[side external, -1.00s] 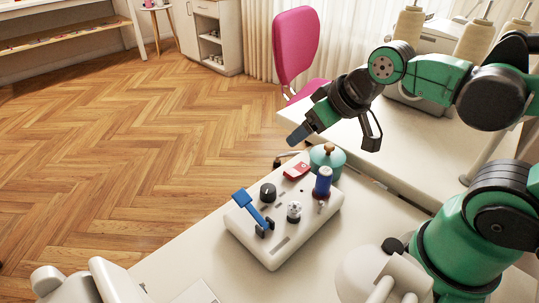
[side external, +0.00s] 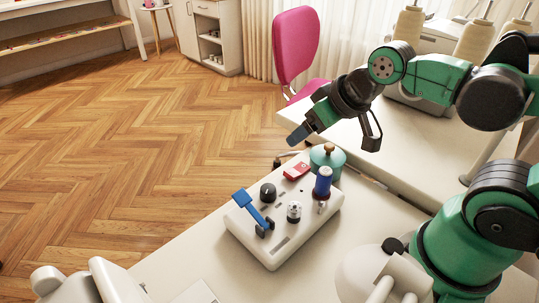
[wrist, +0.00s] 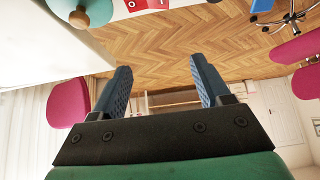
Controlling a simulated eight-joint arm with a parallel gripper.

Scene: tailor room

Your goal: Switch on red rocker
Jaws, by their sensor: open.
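The red rocker (side external: 297,171) sits at the far end of a white control box (side external: 275,259) on the table in the side view. In the wrist view the red rocker (wrist: 146,4) shows at the top edge, partly cut off. My gripper (side external: 298,135) is above and beyond the box's far end, in the air, apart from the rocker. In the wrist view its two blue fingers (wrist: 163,85) stand apart with nothing between them.
The box also carries a blue lever (side external: 250,208), a black knob (side external: 268,192), a clear-topped part (side external: 294,211) and a blue cylinder (side external: 323,181). A teal pot with a wooden knob (side external: 327,160) stands close to the rocker. A pink chair (side external: 296,45) is behind.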

